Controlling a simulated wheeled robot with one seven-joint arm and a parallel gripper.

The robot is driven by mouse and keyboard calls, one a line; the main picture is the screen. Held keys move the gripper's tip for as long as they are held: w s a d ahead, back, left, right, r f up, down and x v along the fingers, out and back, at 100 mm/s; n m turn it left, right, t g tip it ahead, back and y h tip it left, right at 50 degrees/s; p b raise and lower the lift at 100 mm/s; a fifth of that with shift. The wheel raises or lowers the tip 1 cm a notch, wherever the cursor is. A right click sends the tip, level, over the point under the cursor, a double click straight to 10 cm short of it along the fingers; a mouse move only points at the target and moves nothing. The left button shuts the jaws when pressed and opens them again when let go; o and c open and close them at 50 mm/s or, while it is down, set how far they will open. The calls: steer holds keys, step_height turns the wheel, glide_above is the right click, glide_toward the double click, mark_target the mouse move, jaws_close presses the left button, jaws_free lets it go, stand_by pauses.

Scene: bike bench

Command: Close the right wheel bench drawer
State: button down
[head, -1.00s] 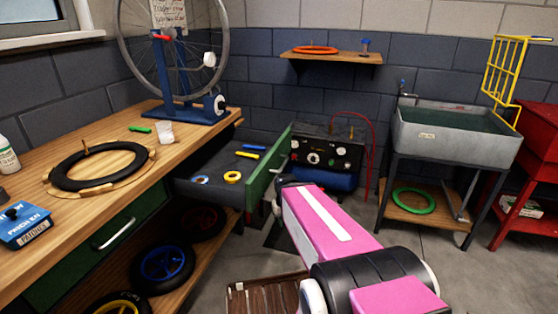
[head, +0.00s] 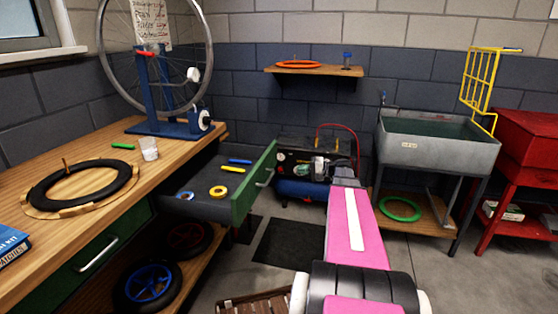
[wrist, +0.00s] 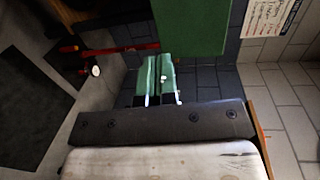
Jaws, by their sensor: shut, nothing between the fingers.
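The right wheel bench drawer (head: 212,207) is pulled out from under the far end of the bench. Its green front (head: 256,182) with a pale handle (head: 265,178) faces right. Tyre levers, a yellow ring and a blue-and-white ring lie inside. My gripper (head: 320,167) is to the right of the drawer front, apart from it in the picture, in front of the compressor. In the wrist view my gripper (wrist: 157,82) has its fingers together and empty. A green panel, likely the drawer front (wrist: 190,25), shows at the top there.
The wooden bench (head: 120,208) runs along the left. A compressor (head: 300,187) stands behind my gripper. A sink (head: 437,145) and a red cabinet (head: 525,145) are at right. A wooden crate (head: 255,302) sits on the floor, with a dark mat (head: 290,243) beyond.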

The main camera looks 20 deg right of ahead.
steer(key=d+r+t, duration=0.2)
steer(key=d, duration=0.1)
steer(key=y, duration=0.1)
glide_toward(274, 158)
steer(key=x, duration=0.7)
steer(key=shift+a+r, duration=0.15)
steer(key=shift+a, duration=0.2)
steer(key=x, duration=3.3)
steer(key=shift+s+a+f, duration=0.15)
steer(key=shift+s+f, duration=0.05)
steer(key=shift+f, duration=0.1)
steer(key=shift+a, duration=0.1)
